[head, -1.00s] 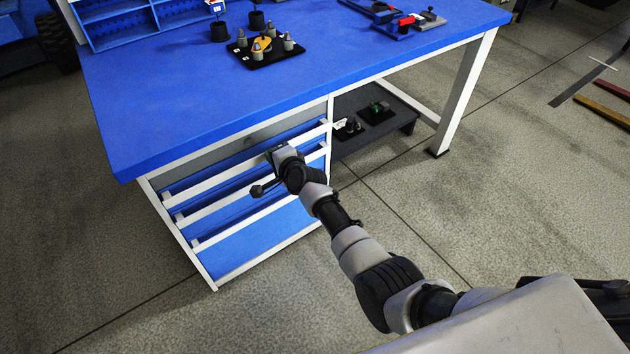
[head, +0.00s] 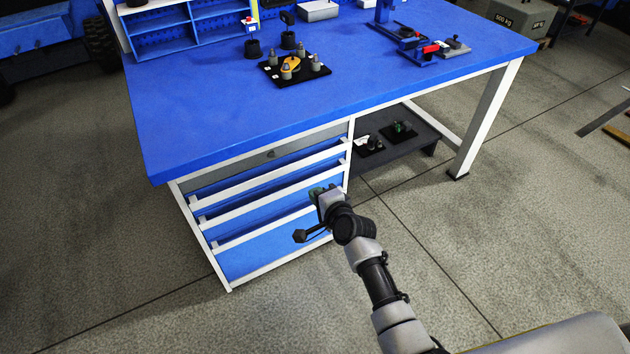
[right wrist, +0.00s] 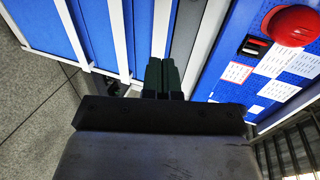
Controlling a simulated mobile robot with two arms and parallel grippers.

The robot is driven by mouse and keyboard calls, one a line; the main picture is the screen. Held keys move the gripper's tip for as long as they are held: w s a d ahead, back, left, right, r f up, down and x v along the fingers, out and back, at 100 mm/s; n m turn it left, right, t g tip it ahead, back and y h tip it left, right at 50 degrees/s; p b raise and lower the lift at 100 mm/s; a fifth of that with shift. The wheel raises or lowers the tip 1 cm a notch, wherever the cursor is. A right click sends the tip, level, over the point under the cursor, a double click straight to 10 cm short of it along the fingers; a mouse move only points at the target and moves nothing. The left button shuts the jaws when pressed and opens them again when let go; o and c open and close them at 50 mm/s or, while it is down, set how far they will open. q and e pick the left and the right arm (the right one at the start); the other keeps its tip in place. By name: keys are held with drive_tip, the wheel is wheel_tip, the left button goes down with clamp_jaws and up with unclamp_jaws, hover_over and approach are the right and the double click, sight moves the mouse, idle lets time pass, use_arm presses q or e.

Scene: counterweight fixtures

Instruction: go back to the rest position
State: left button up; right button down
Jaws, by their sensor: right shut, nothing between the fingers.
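My right gripper (head: 316,193) shows in the head view in front of the right side of the drawer cabinet, with its arm coming up from the bottom right. In the right wrist view its two dark fingers (right wrist: 162,78) are together with nothing between them. The blue drawers with white handle bars (head: 265,211) stand behind it, and the picture does not show whether it touches them. The wrist view also shows the blue fronts and white bars (right wrist: 117,38) past the fingers. My left gripper is in neither view.
The blue workbench (head: 220,120) stands over the cabinet. A black fixture plate (head: 275,76) with several grey weights lies on it. A dark lower shelf (head: 420,135) holds small parts. A red round knob (right wrist: 292,25) shows in the wrist view. Floor (head: 110,220) is clear at left.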

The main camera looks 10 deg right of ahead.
drive_tip(key=shift+s, duration=0.15)
drive_tip(key=s+d+f+n+g+h+p, duration=0.1)
drive_tip(key=s+d+f+n+g+p, duration=0.15)
drive_tip(key=s+f, duration=0.55)
drive_tip(key=s+d+f+n+g+h+p, duration=0.1)
drive_tip(key=s+f+n+g, duration=0.15)
drive_tip(key=s+f, duration=0.45)
drive_tip(key=s+d+f+n+g+h+p, duration=0.15)
drive_tip(key=s+f+n, duration=0.25)
drive_tip(key=s+f, duration=0.4)
drive_tip(key=s+d+f+n+g+p, duration=0.1)
drive_tip(key=s+d+f+n+g, duration=0.1)
drive_tip(key=s, duration=0.7)
drive_tip(key=s+d+f+n+g+p, duration=0.1)
drive_tip(key=s+d+f+n+g, duration=0.1)
drive_tip(key=s, duration=0.8)
drive_tip(key=s+d+f+n+g+p, duration=0.2)
drive_tip(key=s+n, duration=0.1)
drive_tip(key=s, duration=0.6)
drive_tip(key=shift+s+d+f+n+h, duration=0.3)
drive_tip(key=shift+d+f+n+h, duration=0.05)
drive_tip(key=shift+n+h, duration=0.1)
